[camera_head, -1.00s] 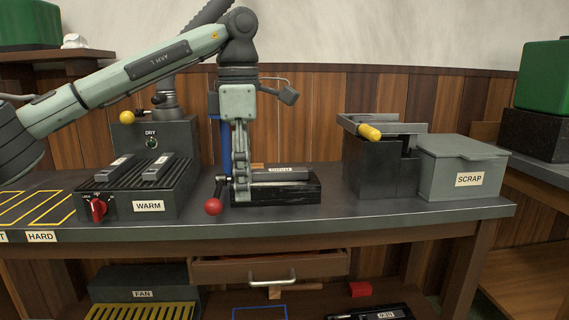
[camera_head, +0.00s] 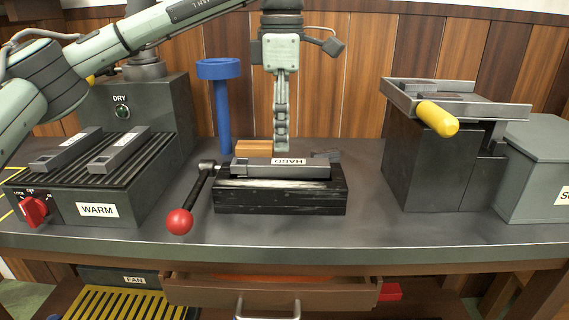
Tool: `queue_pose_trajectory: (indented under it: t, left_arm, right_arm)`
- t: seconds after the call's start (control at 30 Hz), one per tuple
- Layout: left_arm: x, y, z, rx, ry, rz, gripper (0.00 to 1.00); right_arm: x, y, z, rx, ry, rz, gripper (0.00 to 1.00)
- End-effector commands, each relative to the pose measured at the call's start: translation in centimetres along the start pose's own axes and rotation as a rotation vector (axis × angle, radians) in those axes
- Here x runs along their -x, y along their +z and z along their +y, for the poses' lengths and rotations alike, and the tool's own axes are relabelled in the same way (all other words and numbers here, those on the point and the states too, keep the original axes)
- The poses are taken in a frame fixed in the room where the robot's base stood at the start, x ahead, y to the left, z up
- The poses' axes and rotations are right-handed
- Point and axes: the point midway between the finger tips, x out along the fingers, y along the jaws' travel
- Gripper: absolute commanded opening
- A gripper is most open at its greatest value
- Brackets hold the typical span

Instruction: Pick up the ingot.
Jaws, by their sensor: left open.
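A grey metal bar (camera_head: 265,169) with an upside-down HARD label lies on a black block (camera_head: 280,200) on the bench. The block has a lever with a red ball (camera_head: 180,222) at its left. Two similar grey bars, one at the left (camera_head: 66,150) and one beside it (camera_head: 120,150), lie on the ribbed WARM plate (camera_head: 98,209). Which bar is the ingot is not clear. My left gripper (camera_head: 281,149) points down, seen edge-on, with its fingertips at the far edge of the HARD bar. It is open and holds nothing visible. My right gripper is not in view.
A blue post (camera_head: 222,105) and a wooden block (camera_head: 254,147) stand behind the black block. A dark stand with a yellow-ended handle (camera_head: 438,118) and a grey bin (camera_head: 550,170) are at the right. The bench between block and stand is clear. A drawer (camera_head: 268,292) is below.

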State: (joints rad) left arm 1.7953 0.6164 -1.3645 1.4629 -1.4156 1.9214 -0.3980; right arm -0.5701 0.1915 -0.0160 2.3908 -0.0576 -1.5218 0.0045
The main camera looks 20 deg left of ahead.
Motion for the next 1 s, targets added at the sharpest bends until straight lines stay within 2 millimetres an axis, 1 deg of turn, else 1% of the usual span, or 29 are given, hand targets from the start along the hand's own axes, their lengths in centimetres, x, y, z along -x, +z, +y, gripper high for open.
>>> queue_pose_trajectory:
  t: [0.2,0.33,0.43,0.63,0.67,1.0]
  left_arm:
    - [-3.1,-0.2,0.3,0.001,-0.003,0.002,0.54]
    - [-4.8,-0.1,0.3,0.001,0.000,0.001,0.54]
    - [-5.4,-0.1,0.3,0.001,0.001,-0.001,0.54]
    - [-5.5,-0.1,0.3,0.001,0.002,-0.001,0.54]
    - [-5.5,-0.1,0.3,0.001,0.002,-0.001,0.53]
    - [-5.4,-0.1,0.3,0.001,0.002,-0.001,0.11]
  right_arm:
    - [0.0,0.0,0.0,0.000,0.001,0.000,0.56]
    - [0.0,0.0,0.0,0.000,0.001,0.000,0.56]
    - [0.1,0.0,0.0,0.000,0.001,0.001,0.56]
    - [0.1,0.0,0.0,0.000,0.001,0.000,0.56]
    - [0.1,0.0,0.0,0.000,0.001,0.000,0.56]
    - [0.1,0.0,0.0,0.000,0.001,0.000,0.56]
